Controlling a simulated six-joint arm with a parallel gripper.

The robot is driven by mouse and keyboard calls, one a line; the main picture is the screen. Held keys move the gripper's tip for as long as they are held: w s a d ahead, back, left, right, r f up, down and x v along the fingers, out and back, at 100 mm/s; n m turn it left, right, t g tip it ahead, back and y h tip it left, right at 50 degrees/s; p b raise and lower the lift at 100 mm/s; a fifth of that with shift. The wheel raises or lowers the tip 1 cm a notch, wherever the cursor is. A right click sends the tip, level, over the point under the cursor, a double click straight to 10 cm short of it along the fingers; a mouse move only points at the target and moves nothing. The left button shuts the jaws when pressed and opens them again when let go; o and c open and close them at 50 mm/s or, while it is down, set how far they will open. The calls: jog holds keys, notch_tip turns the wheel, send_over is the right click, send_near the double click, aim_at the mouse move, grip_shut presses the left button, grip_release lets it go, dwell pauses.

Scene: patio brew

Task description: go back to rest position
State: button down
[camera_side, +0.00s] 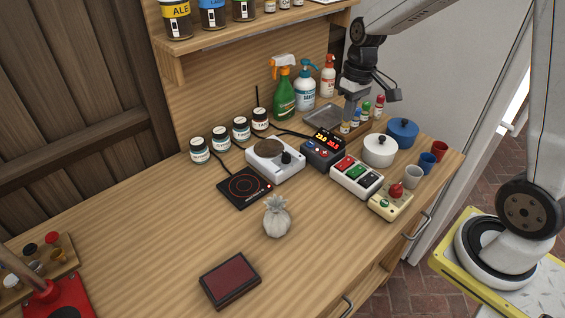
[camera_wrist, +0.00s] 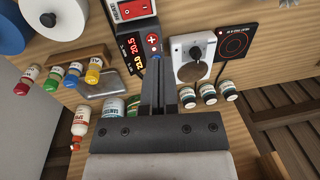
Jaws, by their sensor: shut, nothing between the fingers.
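My gripper (camera_side: 346,125) hangs from my arm over the back right of the wooden workbench (camera_side: 150,240). It is above the area between the temperature controller (camera_side: 323,148) and the small colour-capped bottles. In the wrist view my gripper (camera_wrist: 160,72) points toward the bench with its fingers together and nothing between them. The dark controller with red and yellow digits (camera_wrist: 141,60) shows just beyond the fingertips in that view.
A hot plate (camera_side: 245,187), a stirrer scale (camera_side: 276,160), a switch box (camera_side: 357,177), white pot (camera_side: 380,150), blue pot (camera_side: 402,132) and spray bottles (camera_side: 283,90) crowd the back.

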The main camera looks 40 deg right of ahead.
jog(key=s+a+f+t, duration=0.1)
jog(key=s+a+f, duration=0.1)
jog(key=s, duration=0.3)
jog(key=s+a+f+t+h, duration=0.1)
jog(key=s+a+f, duration=0.1)
jog(key=s+a, duration=0.2)
jog(key=shift+s+a+f+t, duration=0.3)
jog(key=shift+s+a+f, duration=0.1)
jog(key=shift+s, duration=0.1)
jog(key=shift+w, duration=0.1)
dwell(1.4)
